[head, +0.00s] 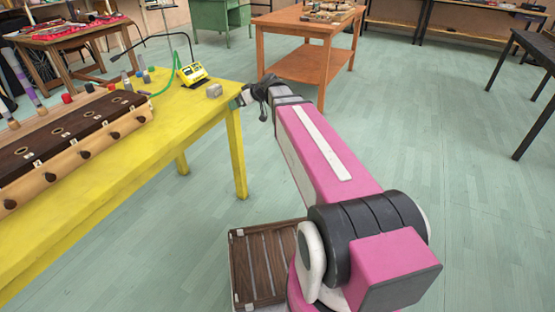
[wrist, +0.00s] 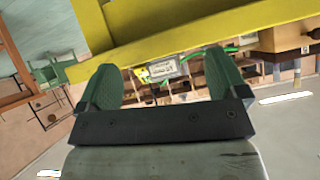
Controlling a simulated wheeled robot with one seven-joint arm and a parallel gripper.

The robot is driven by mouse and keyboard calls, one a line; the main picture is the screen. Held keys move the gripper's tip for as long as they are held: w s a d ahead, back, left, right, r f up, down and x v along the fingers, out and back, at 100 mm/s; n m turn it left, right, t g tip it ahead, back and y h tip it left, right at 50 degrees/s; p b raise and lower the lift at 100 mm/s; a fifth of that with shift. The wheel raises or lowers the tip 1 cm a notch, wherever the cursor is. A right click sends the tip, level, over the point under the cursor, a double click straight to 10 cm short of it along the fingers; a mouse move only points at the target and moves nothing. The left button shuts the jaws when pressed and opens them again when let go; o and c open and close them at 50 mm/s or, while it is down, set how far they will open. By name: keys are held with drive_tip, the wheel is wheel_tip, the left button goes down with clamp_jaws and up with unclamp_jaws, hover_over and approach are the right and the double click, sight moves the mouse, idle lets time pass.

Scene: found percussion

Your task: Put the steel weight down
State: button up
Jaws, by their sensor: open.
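The steel weight (head: 214,90) is a small grey block. In the head view it rests on the yellow table (head: 165,135) near its right corner. My gripper (head: 242,98) is at that table edge, just right of the weight, and appears apart from it. In the wrist view the two dark green fingers of my gripper (wrist: 160,66) are spread apart. A grey block that looks like the weight (wrist: 164,70) shows in the gap between them, beyond the fingertips. Nothing is held.
A yellow device (head: 194,73) with a green cable stands behind the weight. A long dark-topped wooden case (head: 75,135) with knobs fills the table's left. A brown slatted crate (head: 262,262) is on the floor below my arm. Open floor lies to the right.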

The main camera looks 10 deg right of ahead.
drive_tip(key=s+d+f+m+g+h, duration=0.3)
drive_tip(key=s+d+f, duration=0.3)
drive_tip(key=s+f, duration=0.4)
drive_tip(key=s+d+f+m+g+h, duration=0.3)
drive_tip(key=s+d+f+m+h, duration=0.2)
drive_tip(key=s+f, duration=0.5)
drive_tip(key=shift+s+d+m+g+h, duration=0.3)
drive_tip(key=shift+s+d+h, duration=0.1)
drive_tip(key=shift+s+d, duration=0.7)
drive_tip(key=shift+a+f, duration=0.1)
